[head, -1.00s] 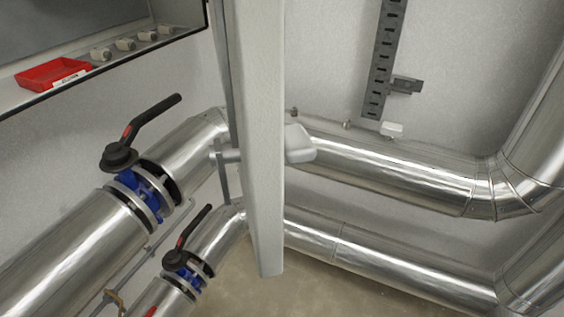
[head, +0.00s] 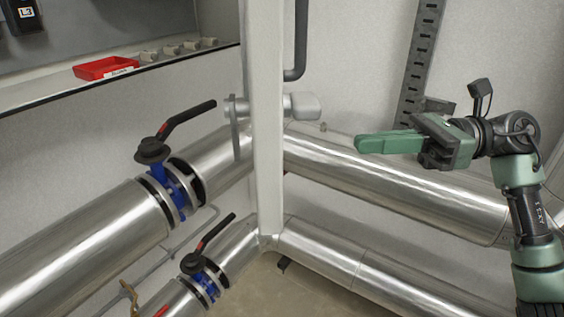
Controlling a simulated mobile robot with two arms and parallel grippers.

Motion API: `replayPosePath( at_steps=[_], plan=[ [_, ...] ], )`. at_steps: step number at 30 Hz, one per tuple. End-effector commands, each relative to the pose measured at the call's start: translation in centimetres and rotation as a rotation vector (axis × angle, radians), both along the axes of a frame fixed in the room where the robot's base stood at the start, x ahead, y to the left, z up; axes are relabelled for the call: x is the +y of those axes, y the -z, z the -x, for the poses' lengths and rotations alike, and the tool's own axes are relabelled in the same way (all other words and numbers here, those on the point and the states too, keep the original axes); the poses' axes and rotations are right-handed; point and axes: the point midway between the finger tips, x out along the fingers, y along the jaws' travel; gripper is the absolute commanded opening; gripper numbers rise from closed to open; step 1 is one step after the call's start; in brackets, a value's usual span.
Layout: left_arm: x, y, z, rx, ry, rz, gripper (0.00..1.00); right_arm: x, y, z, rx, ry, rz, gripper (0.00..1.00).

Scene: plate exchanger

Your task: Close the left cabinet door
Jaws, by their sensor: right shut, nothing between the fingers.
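The left cabinet door (head: 268,150) is a pale panel seen nearly edge-on in the middle of the head view. It stands open, swung out from the cabinet (head: 130,88) at the upper left, whose inside shows. A white block-like fitting (head: 302,106) shows at the door's right side. A dark grey bar (head: 298,50), which looks like a handle, shows above it. My right gripper (head: 362,144) is shut and empty, right of the door. Its green fingers point left, with a visible gap to the door. My left gripper is out of view.
A red tray (head: 105,68) and several small knobs lie in the cabinet. Silver pipes (head: 100,235) run below and behind the door. Two black-handled valves (head: 185,128) sit at the left. A slotted grey rail (head: 418,70) is on the wall behind my right gripper.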

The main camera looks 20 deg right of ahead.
Motion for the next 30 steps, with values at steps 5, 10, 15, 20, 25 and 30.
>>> replayPosePath(
  at_steps=[5, 10, 15, 20, 25, 30],
  plan=[
    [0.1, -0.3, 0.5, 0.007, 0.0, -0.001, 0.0, 1.2, 0.1, 1.4, -0.07, -0.019, 0.116, 0.0],
    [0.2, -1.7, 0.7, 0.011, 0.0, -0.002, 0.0, 3.8, 0.1, 0.8, -0.067, -0.021, 0.111, 0.0],
    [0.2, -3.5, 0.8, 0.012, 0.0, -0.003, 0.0, 7.4, 0.4, -0.1, -0.066, -0.022, 0.107, 0.0],
    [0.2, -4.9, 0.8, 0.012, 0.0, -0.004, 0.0, 10.5, 0.9, -0.8, -0.065, -0.022, 0.105, 0.0],
    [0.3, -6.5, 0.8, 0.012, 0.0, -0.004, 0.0, 12.8, 0.4, -1.5, -0.065, -0.018, 0.106, 0.0],
    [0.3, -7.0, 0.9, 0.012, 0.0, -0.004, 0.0, 13.8, 0.5, -1.8, -0.064, -0.017, 0.107, 0.0]
  ],
)
